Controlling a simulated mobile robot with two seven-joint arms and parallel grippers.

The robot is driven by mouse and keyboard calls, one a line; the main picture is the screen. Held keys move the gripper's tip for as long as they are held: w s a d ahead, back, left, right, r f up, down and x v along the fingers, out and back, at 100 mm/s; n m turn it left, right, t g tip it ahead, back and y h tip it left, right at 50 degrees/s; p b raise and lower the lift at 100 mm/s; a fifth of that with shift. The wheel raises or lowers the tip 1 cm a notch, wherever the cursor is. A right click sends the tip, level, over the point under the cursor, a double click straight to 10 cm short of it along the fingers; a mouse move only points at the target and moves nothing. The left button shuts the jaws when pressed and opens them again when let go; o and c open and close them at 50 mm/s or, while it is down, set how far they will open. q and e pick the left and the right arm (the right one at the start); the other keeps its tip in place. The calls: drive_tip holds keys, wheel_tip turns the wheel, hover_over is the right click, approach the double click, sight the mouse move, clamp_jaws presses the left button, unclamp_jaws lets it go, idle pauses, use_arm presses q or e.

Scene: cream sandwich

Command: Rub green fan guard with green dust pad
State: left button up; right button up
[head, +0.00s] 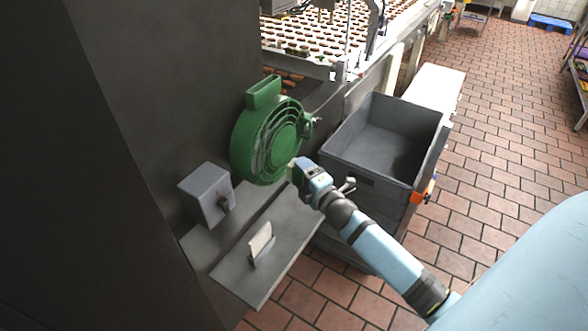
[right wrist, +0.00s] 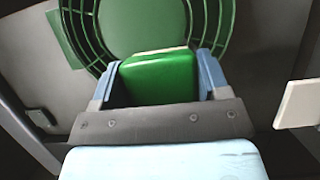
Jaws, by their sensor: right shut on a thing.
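The green fan guard (head: 279,142) is the round ringed front of a green fan housing (head: 243,140) against the dark wall. In the right wrist view the guard (right wrist: 150,22) fills the top, with curved bars around a solid disc. My right gripper (head: 296,166) is just in front of the guard's lower part. In the right wrist view my right gripper (right wrist: 158,80) is shut on the green dust pad (right wrist: 158,78), with a finger on each side. The pad's pale far edge faces the guard; I cannot tell whether it touches. My left gripper is not in view.
A grey box (head: 205,194) with a knob is left of the fan. A white card in a holder (head: 261,241) stands on the grey shelf (head: 236,281) below. An open grey crate (head: 345,142) is right of the fan, close to my arm. Brick floor (head: 500,150) is free beyond.

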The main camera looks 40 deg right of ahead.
drive_tip(key=shift+s+d, duration=0.1)
drive_tip(key=shift+s, duration=0.2)
drive_tip(key=shift+s+d, duration=0.1)
drive_tip(key=shift+s+d, duration=0.25)
drive_tip(key=shift+s, duration=0.4)
drive_tip(key=shift+s+d, duration=0.25)
drive_tip(key=shift+s, duration=0.4)
